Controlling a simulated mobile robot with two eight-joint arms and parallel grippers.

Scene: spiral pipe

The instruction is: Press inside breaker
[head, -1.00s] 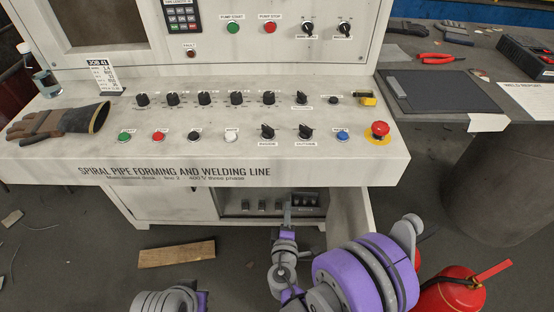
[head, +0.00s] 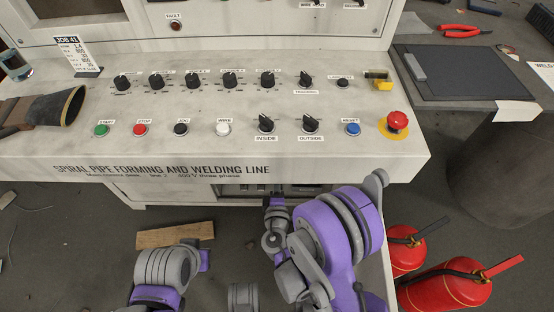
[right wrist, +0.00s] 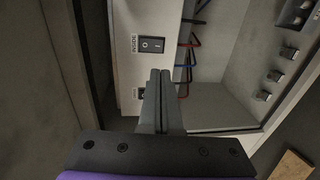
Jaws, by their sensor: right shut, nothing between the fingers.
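The inside breaker (right wrist: 152,45) is a black rocker switch on a pale panel in the right wrist view, with a sideways INSIDE label (right wrist: 134,43) beside it. My right gripper (right wrist: 162,75) is shut and empty. Its fingertips appear just below the inside breaker in that picture; I cannot tell whether they touch the panel. A second dark switch (right wrist: 141,93) with a label is partly hidden behind the fingers. In the head view my right gripper is hidden under the console. My left arm shows at the bottom, but its gripper is not in view.
The control console (head: 225,150) overhangs the open cabinet. Red and blue wires (right wrist: 188,62) run beside the breaker panel, near cabinet walls. A wooden board (head: 175,235) lies on the floor.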

